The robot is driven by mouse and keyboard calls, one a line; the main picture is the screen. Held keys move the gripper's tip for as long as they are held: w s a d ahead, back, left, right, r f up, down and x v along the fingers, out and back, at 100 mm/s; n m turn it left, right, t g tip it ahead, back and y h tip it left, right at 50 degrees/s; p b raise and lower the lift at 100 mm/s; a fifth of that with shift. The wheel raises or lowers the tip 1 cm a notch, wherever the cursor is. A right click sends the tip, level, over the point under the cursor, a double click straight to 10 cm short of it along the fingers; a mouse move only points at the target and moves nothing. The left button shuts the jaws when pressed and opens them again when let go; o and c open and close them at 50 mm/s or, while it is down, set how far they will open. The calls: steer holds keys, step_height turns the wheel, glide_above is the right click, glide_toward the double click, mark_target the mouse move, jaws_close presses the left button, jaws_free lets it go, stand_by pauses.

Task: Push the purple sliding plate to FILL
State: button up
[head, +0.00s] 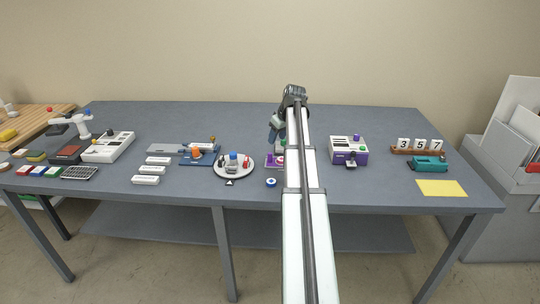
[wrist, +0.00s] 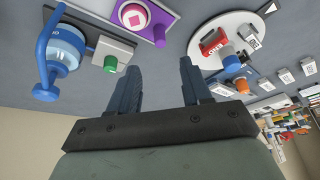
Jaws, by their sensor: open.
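A purple plate (wrist: 160,32) shows at the top of the wrist view, bearing a round white-rimmed red knob with a square mark (wrist: 134,15). In the head view the purple plate (head: 270,162) is partly hidden behind my arm. No FILL label can be read in either view. My gripper (wrist: 160,88) is open, with nothing between its fingers. In the wrist view the plate lies beyond the fingertips, apart from them. In the head view my gripper (head: 273,133) hangs over the table behind the plate.
Beside the plate are a grey block with a green knob (wrist: 110,63) and a blue-and-clear cylinder (wrist: 65,45). A round white tray with small items (head: 232,173) stands left of the plate. A blue-and-white roll (head: 271,183) sits in front. A white-and-purple machine (head: 347,143) stands to the right.

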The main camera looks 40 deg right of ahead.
mark_target(270, 153)
steer(key=x, duration=1.1)
steer(key=shift+w+f, duration=0.25)
steer(key=shift+f, duration=0.05)
jaws_close()
